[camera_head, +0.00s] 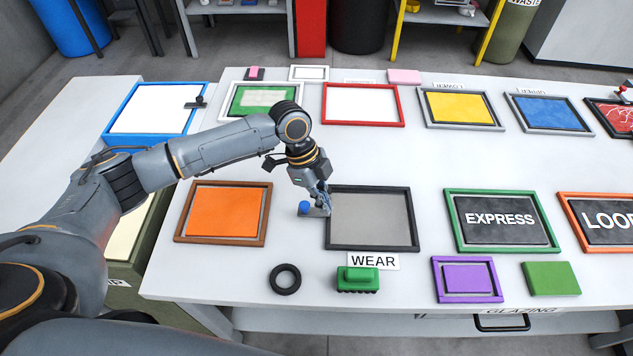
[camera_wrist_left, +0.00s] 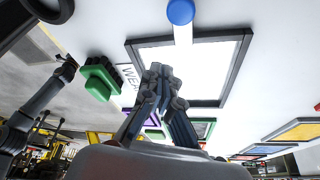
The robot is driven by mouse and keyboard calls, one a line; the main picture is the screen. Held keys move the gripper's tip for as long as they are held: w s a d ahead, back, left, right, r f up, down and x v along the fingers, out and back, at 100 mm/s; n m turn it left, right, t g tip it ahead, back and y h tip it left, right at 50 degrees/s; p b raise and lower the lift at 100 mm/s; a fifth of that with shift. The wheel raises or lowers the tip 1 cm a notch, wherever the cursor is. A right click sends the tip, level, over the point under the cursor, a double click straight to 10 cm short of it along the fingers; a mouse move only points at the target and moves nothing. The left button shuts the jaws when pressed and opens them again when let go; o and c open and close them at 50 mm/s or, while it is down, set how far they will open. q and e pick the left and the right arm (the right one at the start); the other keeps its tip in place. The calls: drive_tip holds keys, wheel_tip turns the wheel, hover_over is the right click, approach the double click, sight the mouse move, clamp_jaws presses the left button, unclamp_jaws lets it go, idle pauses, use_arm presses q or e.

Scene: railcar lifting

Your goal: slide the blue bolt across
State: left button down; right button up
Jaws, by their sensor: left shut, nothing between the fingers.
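The blue bolt has a round blue knob (camera_head: 304,208) on a grey metal strip at the left edge of a dark frame with a grey panel (camera_head: 370,219). The knob also shows at the top of the left wrist view (camera_wrist_left: 180,11), beside the frame. My left gripper (camera_head: 323,205) points down just right of the knob, over the strip and the frame's left edge. Its fingers are shut and empty and look apart from the knob; whether they touch the strip is hard to tell. A grey arm, seemingly my right, ends in a small dark gripper (camera_wrist_left: 66,68) in the left wrist view.
An orange panel in a brown frame (camera_head: 224,212) lies left of the knob. A black ring (camera_head: 285,279), a green brush-like block (camera_head: 358,279) and a WEAR label (camera_head: 373,261) lie in front. More framed panels fill the back and right. The table between the rows is clear.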

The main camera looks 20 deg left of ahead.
sight(303, 208)
use_arm(q)
drive_tip(key=shift+x, duration=0.9)
drive_tip(key=a, duration=0.1)
drive_tip(key=a+p, duration=0.1)
drive_tip(key=a, duration=0.1)
drive_tip(key=shift+w+a+f, duration=0.15)
drive_tip(key=shift+w+f, duration=0.1)
drive_tip(key=shift+w, duration=0.05)
drive_tip(key=shift+a+f, duration=0.1)
drive_tip(key=shift+a, duration=0.2)
drive_tip(key=shift+s+a+p, duration=0.2)
drive_tip(key=shift+a+p, duration=0.4)
drive_tip(key=shift+a, duration=0.4)
